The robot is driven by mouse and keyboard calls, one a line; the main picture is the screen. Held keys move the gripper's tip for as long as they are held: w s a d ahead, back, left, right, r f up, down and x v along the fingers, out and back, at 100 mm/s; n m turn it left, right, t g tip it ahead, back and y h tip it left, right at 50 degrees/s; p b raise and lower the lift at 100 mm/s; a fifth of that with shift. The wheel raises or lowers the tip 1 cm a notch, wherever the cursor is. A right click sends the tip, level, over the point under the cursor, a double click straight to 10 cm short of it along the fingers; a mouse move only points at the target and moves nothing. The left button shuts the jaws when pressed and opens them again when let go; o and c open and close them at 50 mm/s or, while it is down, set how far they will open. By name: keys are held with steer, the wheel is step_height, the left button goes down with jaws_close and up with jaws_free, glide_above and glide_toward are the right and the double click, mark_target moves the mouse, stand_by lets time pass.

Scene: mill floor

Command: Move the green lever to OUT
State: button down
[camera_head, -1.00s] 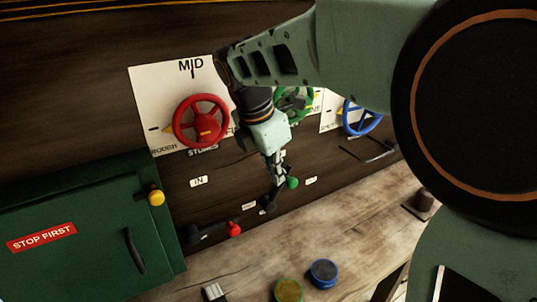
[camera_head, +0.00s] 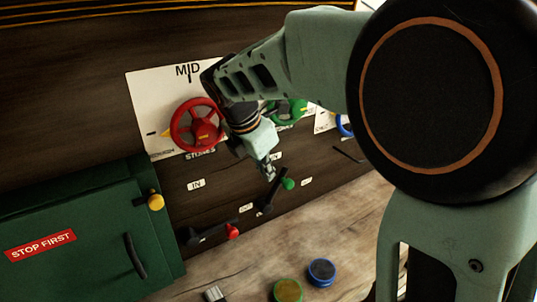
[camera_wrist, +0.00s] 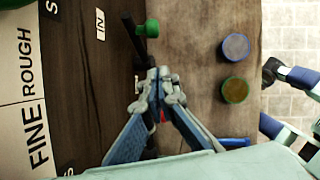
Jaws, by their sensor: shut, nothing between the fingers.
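The green lever has a black rod and a green knob (camera_head: 287,184) low on the dark wall. Its knob stands between an IN label (camera_head: 276,156) above and an OUT label (camera_head: 306,182) to its right. In the wrist view the green knob (camera_wrist: 150,28) is at the top, beyond my fingertips. My gripper (camera_head: 268,176) points down just left of the knob, close to the rod; I cannot tell whether it touches. In the wrist view my gripper (camera_wrist: 159,74) has its fingertips together with nothing between them.
A red-knobbed lever (camera_head: 232,231) is lower left. Red (camera_head: 196,125) and green (camera_head: 288,110) handwheels are above. A green cabinet (camera_head: 85,230) juts out at left. Blue (camera_head: 321,271) and yellow-green (camera_head: 287,291) round pieces lie on the wooden bench (camera_head: 345,230).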

mark_target(286, 187)
steer(key=w+d+f, duration=0.3)
steer(key=w+f, duration=0.2)
steer(key=f, duration=0.2)
steer(key=shift+d+p, duration=0.35)
steer(key=shift+d, duration=0.05)
steer(key=shift+d+r, duration=0.1)
steer(key=shift+r, duration=0.05)
steer(key=shift+w+d+y+p, duration=0.15)
steer(key=shift+d+y+p, duration=0.2)
steer(key=shift+p, duration=0.35)
